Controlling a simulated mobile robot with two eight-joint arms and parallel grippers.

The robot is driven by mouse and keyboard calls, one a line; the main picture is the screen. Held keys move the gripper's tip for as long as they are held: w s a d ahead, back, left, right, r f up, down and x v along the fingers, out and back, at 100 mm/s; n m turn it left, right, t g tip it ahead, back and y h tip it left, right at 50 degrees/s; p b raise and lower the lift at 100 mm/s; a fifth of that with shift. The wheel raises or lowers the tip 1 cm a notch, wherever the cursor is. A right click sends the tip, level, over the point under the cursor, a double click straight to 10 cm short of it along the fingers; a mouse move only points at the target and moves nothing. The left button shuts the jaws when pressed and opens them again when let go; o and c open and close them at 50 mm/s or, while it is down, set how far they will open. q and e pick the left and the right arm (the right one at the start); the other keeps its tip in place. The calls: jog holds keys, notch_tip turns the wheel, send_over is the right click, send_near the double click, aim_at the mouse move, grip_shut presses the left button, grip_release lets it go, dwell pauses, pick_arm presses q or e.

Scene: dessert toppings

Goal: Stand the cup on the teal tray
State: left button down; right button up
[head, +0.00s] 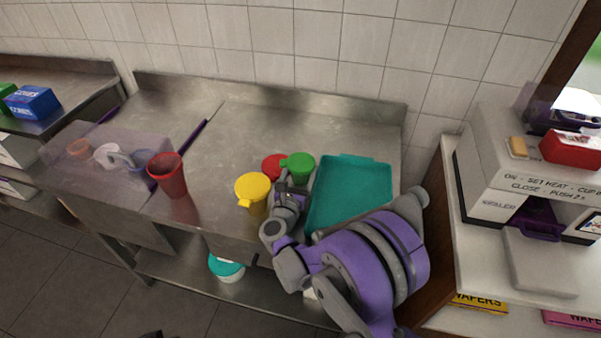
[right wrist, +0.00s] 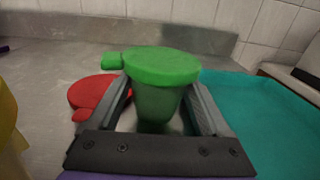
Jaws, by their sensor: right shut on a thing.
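A green-lidded cup (head: 300,166) is at the left edge of the teal tray (head: 350,180), close to a red-lidded container (head: 273,166). My right gripper (head: 291,188) is shut on the green-lidded cup. In the right wrist view the cup (right wrist: 160,68) stands upright between the two fingers, with the teal tray (right wrist: 262,110) to its right. I cannot tell if the cup's base touches the counter. An open red cup (head: 168,176) stands further left. The visible part of the tray is empty; my right arm hides its near right corner. My left gripper is not in view.
A yellow-lidded container (head: 253,188) stands left of my right gripper, near the counter's front edge. A clear bin (head: 105,165) is at the left. A wooden partition (head: 437,240) and a sealer machine (head: 500,170) are at the right. The back of the steel counter (head: 250,125) is clear.

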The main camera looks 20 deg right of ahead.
jog(key=shift+f, duration=0.3)
jog(key=o, duration=0.9)
jog(key=shift+f, duration=0.2)
jog(key=shift+c, duration=0.2)
jog(key=shift+o, duration=1.3)
jog(key=shift+r, duration=0.1)
